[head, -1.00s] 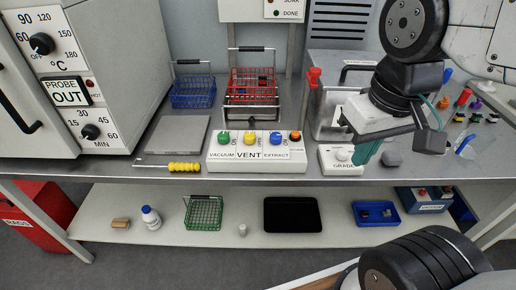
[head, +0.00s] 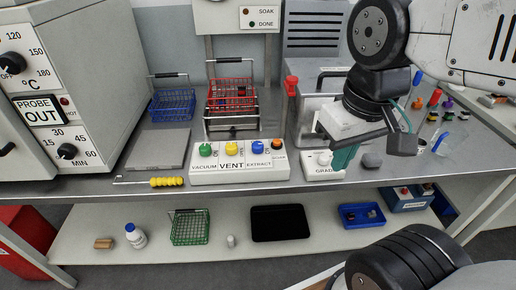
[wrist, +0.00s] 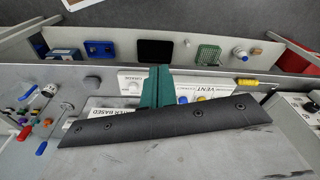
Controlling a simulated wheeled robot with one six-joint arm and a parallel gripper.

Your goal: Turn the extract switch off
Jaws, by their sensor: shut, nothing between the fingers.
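The white VENT panel (head: 240,176) sits at the front of the bench in the head view. Its blue knob (head: 257,147) stands above the EXTRACT label, between a yellow knob (head: 231,149) and an orange knob (head: 278,144). Which way the blue knob points is too small to tell. My gripper (head: 342,158) has teal fingers, shut and empty, to the right of the panel and apart from it. In the wrist view the fingers (wrist: 155,88) point towards the bench's front edge, with the panel (wrist: 212,91) just to their right, partly hidden by my dark gripper body.
Red (head: 233,91) and blue (head: 172,105) wire baskets stand behind. A yellow-handled tool (head: 166,182) lies left of the panel.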

